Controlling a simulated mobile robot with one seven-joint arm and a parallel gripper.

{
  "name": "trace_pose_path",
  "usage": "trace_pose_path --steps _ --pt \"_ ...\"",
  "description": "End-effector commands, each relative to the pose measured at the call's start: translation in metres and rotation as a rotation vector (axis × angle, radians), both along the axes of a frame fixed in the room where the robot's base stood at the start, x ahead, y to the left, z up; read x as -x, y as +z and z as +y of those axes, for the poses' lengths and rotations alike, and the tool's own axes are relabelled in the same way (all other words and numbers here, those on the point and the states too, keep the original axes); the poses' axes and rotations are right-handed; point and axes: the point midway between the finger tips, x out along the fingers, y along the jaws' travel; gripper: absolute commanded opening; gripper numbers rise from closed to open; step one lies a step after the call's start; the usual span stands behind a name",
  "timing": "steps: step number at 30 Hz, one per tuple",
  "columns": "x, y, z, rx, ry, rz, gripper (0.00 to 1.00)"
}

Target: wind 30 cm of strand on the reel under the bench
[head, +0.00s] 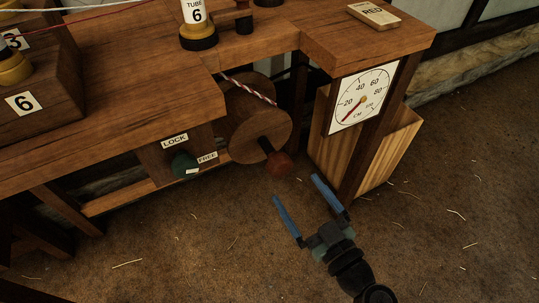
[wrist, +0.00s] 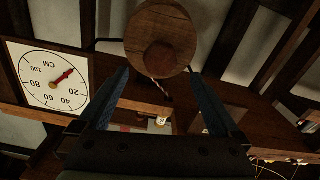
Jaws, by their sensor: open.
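The wooden reel (head: 257,135) hangs under the bench (head: 130,95), with a red-and-white strand (head: 250,90) running down onto it. A crank with a reddish-brown knob (head: 280,165) sticks out from its face. In the wrist view the knob (wrist: 160,58) appears ahead, between the fingers' lines. My gripper (head: 297,188) is open and empty, just in front of and below the knob, apart from it. The dial (head: 362,97) is marked in CM; its red needle points lower left, below 20. A green knob (head: 184,165) sits below the LOCK label, beside FREE; its setting is unclear.
A slatted wooden bin (head: 390,155) stands right of my gripper, behind the dial post. A block marked RED (head: 374,15) and a tube marked 6 (head: 196,20) are on the bench. The floor (head: 200,240) in front is clear except for scattered fibres.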

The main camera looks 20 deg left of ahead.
Motion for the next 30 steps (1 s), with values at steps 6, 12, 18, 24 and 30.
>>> trace_pose_path --steps 6,12,18,24,30 --pt "-0.018 0.001 0.025 0.001 0.005 -0.003 0.99" --pt "-0.045 0.001 0.059 0.000 0.005 -0.002 0.99" --pt "-0.066 0.001 0.086 0.001 0.005 -0.002 0.99" --pt "-0.077 0.001 0.099 0.001 0.001 -0.001 0.99" --pt "-0.078 0.002 0.101 0.001 0.001 -0.001 0.99"
